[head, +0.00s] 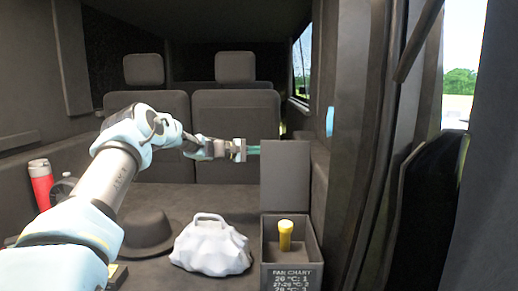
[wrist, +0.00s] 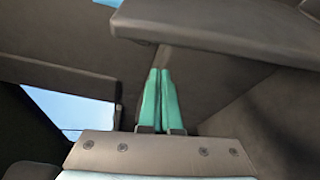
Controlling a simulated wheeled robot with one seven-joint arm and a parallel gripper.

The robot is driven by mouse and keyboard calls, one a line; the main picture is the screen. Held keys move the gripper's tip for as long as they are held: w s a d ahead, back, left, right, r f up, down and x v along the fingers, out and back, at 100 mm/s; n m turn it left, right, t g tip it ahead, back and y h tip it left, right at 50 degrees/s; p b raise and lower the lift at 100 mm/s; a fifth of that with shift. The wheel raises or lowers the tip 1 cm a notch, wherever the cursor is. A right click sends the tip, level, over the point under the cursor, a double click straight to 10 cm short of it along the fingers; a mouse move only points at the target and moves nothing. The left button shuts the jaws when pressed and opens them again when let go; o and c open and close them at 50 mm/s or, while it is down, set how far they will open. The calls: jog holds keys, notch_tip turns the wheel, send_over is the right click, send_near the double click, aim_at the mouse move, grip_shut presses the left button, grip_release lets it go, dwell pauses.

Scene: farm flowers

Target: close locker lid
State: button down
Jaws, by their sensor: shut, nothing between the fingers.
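The locker (head: 292,277) is a dark grey box at the lower right in the head view, with white "FAN CHART" lettering on its front. Its flat grey lid (head: 285,175) stands upright at the back, so the box is open. My gripper (head: 254,150) is at the lid's upper left edge; its teal fingers reach that edge, and their tips may be hidden behind the lid. In the wrist view the fingers (wrist: 157,98) are shut together and empty. A grey slab (wrist: 215,32) just beyond them is probably the lid; I cannot tell whether they touch.
A yellow torch-like object (head: 285,236) stands inside the locker. A white bag (head: 210,247) lies left of it, then a dark hat (head: 148,233) and a red bottle (head: 41,184). Seats (head: 236,110) stand behind; the vehicle's side wall (head: 352,130) is close on the right.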

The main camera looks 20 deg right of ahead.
aim_at(278, 151)
jog(key=shift+s+d+r+p, duration=0.15)
jog(key=shift+s+d+p, duration=0.65)
jog(key=shift+s, duration=0.2)
jog(key=shift+s+d+r+p, duration=0.15)
jog(key=shift+s+d+p, duration=0.6)
jog(key=shift+s, duration=0.25)
jog(key=shift+s+a+f+b, duration=0.1)
jog(key=shift+s+b, duration=0.05)
jog(key=shift+b, duration=0.35)
